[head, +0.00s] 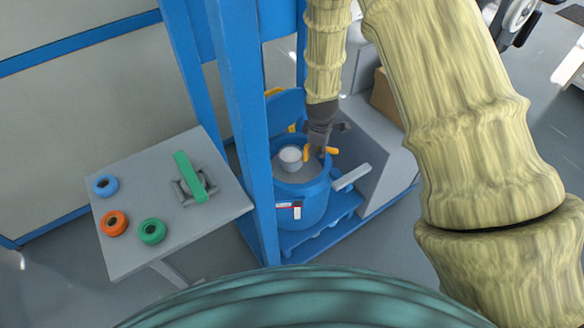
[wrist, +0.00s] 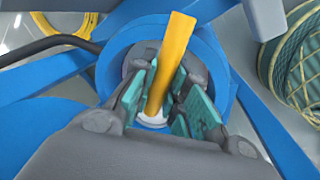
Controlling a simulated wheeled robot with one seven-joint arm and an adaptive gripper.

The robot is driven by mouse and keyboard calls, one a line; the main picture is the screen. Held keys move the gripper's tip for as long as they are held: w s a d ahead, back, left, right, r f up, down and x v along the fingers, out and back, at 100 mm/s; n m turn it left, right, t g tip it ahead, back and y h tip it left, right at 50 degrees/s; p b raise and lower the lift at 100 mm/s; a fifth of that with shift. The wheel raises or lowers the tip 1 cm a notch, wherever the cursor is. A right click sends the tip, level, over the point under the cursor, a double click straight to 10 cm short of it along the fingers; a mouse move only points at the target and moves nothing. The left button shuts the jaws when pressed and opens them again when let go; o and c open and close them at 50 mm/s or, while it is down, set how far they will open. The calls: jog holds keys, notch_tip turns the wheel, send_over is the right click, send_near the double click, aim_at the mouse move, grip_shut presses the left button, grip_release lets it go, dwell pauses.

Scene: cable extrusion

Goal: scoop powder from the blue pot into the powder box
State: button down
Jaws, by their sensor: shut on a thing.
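The blue pot (head: 312,205) stands on a blue platform, with its blue lid (head: 286,103) raised behind it. Grey powder (head: 299,175) shows inside. My gripper (head: 318,150) is above the pot's opening, pointing down. In the wrist view my gripper (wrist: 160,98) is shut on the yellow handle (wrist: 176,50) of a scoop, between its teal pads. The scoop's pale cup (head: 290,156) is within the pot's mouth; I cannot tell how deep it sits in the powder or how full it is. I cannot clearly identify the powder box.
A blue post (head: 246,130) rises close left of the pot. A grey table (head: 135,185) at left bears blue, orange and green rings and a grey holder with a green bar (head: 190,176). A grey cabinet (head: 376,150) and a cardboard box (head: 386,97) stand right of the pot.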

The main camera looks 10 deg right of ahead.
jog(key=shift+r+p, duration=3.05)
jog(key=shift+r, duration=1.25)
